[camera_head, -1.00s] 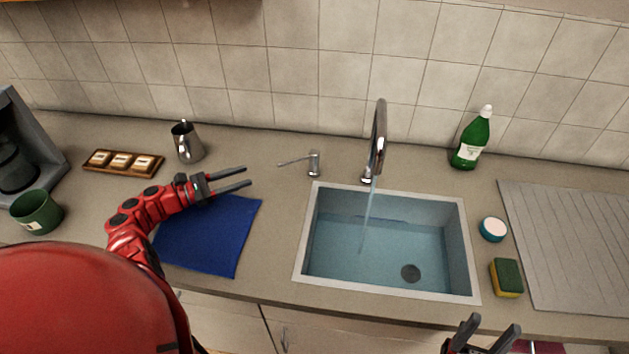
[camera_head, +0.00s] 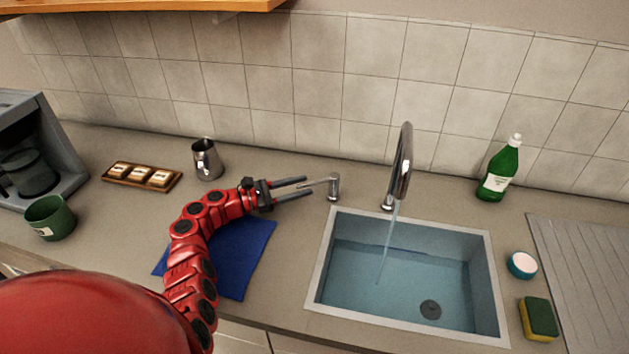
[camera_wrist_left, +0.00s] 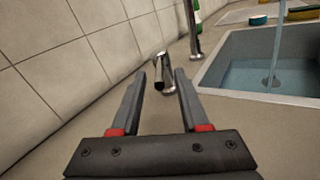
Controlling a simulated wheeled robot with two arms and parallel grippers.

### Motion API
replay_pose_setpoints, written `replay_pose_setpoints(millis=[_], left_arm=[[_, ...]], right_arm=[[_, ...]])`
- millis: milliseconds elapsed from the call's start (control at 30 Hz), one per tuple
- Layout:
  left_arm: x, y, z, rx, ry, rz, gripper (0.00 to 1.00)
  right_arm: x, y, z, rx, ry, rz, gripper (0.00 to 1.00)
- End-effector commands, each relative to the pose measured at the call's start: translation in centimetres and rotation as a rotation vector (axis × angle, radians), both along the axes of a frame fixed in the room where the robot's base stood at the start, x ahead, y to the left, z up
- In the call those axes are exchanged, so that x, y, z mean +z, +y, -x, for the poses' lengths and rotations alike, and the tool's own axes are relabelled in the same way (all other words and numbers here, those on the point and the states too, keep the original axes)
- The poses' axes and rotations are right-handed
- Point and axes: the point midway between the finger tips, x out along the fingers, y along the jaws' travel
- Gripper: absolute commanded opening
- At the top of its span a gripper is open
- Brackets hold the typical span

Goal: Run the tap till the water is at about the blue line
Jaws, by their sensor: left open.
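The chrome tap spout (camera_head: 402,165) stands behind the sink and a stream of water (camera_head: 388,245) runs from it. The sink basin (camera_head: 318,262) holds bluish water (camera_head: 385,282); a darker blue line (camera_head: 400,249) shows on its back wall, close to the water's surface. The tap's lever (camera_head: 333,187) stands left of the spout, its handle pointing left. In the left wrist view the lever (camera_wrist_left: 162,72) is between and just beyond the fingertips (camera_wrist_left: 161,82). My right gripper is out of view.
A blue cloth (camera_head: 245,245) lies under my left arm. A steel jug (camera_head: 207,160), a wooden tray (camera_head: 141,177) and a green mug (camera_head: 50,218) stand to the left. A green bottle (camera_head: 499,172), a round tub (camera_head: 522,265) and a sponge (camera_head: 538,318) are right of the sink.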

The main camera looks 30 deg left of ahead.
Motion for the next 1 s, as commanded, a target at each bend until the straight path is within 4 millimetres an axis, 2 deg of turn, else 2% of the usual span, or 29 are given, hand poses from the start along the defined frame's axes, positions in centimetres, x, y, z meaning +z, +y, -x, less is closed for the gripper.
replay_pose_setpoints(millis=[100, 233, 633, 867, 900, 1000], left_arm=[[0.1, -1.5, -1.6, -0.005, 0.001, -0.002, 0.45], [0.0, -2.4, -2.7, -0.002, 0.001, -0.002, 0.45], [0.0, -3.0, -3.3, -0.001, 0.0, -0.004, 0.45], [0.0, -3.0, -3.3, 0.0, -0.001, -0.004, 0.03], [0.0, -3.0, -3.3, 0.0, -0.001, -0.004, 0.0], [0.0, -3.0, -3.3, 0.0, 0.0, -0.003, 0.0]], right_arm=[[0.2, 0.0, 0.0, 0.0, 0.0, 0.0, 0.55], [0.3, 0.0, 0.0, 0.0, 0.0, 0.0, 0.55], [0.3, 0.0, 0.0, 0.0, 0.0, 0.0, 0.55], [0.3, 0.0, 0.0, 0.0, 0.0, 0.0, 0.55], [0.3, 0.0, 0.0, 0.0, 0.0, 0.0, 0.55], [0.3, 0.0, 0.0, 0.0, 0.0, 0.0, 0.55]])
